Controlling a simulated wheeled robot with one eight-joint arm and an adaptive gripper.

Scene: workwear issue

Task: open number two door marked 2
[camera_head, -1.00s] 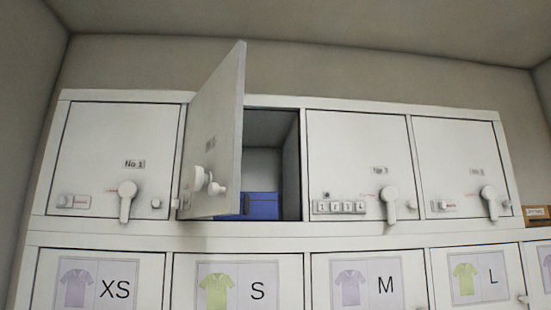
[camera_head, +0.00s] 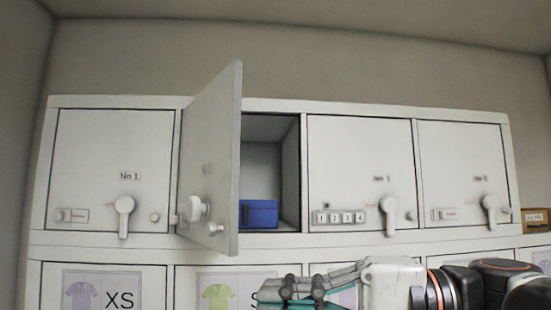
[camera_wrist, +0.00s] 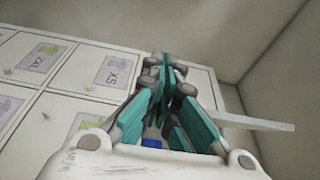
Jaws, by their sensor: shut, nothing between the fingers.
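The second door (camera_head: 208,160) from the left stands ajar in the head view, hinged on its left side and swung out toward me, with its knob and handle (camera_head: 196,209) on the face turned to the left. Its number plate is too small to read. Behind it the compartment (camera_head: 266,165) is open, with a blue box (camera_head: 260,213) inside. My gripper (camera_head: 275,290) is in front of the lower row, below and right of the open door, pointing left and apart from it. In the wrist view its teal fingers (camera_wrist: 162,100) are closed and hold nothing.
Door No 1 (camera_head: 105,165) is shut on the left. Two more doors, one with a number dial (camera_head: 340,217), are shut on the right. Below are doors with shirt pictures and size labels (camera_head: 95,290). A small brown box (camera_head: 535,219) is at the far right.

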